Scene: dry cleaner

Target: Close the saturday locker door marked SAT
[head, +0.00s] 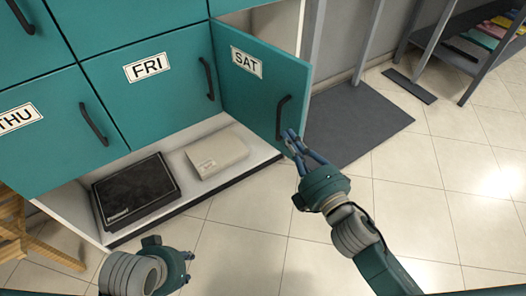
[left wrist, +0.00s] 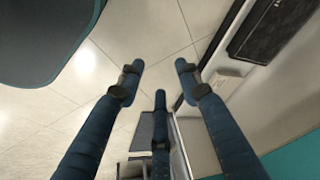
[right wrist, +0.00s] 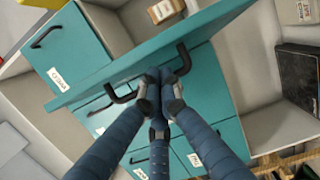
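The teal SAT door (head: 250,85) stands open, swung out from the locker bank beside the FRI door (head: 165,85). Its black handle (head: 280,118) is near its free edge. In the head view my right gripper (head: 291,141) is at the lower part of this handle. In the right wrist view its fingers (right wrist: 160,78) are drawn together over the middle of the handle (right wrist: 122,97), hiding part of the bar.
The open lower shelf (head: 165,160) holds a black box (head: 135,190) and a beige box (head: 217,152). A dark mat (head: 355,120) and grey posts are behind the door. A rack (head: 480,50) is at far right. Tiled floor (head: 410,190) in front is clear.

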